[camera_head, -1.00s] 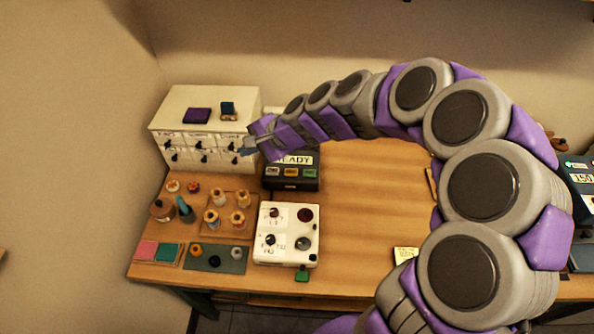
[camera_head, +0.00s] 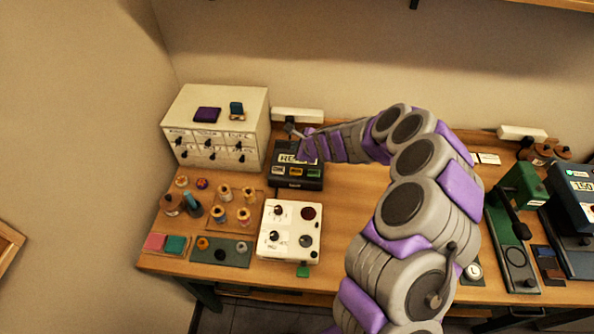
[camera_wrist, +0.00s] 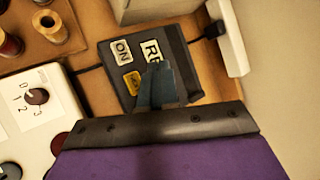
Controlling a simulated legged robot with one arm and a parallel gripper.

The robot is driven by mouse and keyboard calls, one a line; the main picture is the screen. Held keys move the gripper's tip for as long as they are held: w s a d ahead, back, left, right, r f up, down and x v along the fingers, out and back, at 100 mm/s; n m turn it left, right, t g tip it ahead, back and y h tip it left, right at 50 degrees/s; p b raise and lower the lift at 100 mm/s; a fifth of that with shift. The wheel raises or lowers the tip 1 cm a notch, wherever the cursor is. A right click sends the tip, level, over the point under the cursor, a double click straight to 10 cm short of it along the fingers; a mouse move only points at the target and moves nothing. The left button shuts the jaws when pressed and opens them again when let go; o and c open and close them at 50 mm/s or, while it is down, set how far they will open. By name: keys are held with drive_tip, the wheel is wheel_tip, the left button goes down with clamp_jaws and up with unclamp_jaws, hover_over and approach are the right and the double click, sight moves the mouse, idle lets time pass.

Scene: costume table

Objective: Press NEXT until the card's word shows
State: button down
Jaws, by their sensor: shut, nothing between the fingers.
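The dark box (camera_head: 297,183) with a lit display (camera_head: 286,158) and three buttons stands on the table beside the drawer cabinet. Only "RE" of the display can be read; my gripper covers the rest. In the wrist view, a pale button marked "ON" (camera_wrist: 121,50) and a yellow button (camera_wrist: 133,81) show on the box (camera_wrist: 111,75). The third button is hidden there. My gripper (camera_head: 291,130) is shut and empty, over the box's back part in the head view. Its fingers (camera_wrist: 158,72) overlap the display in the wrist view; contact cannot be told. No card's word is readable.
A white drawer cabinet (camera_head: 218,110) stands left of the box, and a white panel with knobs (camera_head: 290,231) in front. Thread spools (camera_head: 225,192) stand left. A white power strip (camera_wrist: 230,40) lies behind the box. Green and dark machines (camera_head: 520,187) stand at the right.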

sight(297, 173)
drive_tip(key=shift+f, duration=0.1)
wheel_tip(297, 173, down, 9)
drive_tip(key=b, duration=0.7)
idle(2.0)
drive_tip(key=shift+f+b, duration=0.15)
drive_tip(key=shift+b, duration=0.35)
drive_tip(key=shift+f+b, duration=0.4)
drive_tip(key=shift+f, duration=0.05)
idle(0.4)
drive_tip(key=shift+r, duration=0.15)
drive_tip(key=shift+r+p, duration=0.8)
drive_tip(key=shift+r+p, duration=2.05)
drive_tip(key=shift+r, duration=0.4)
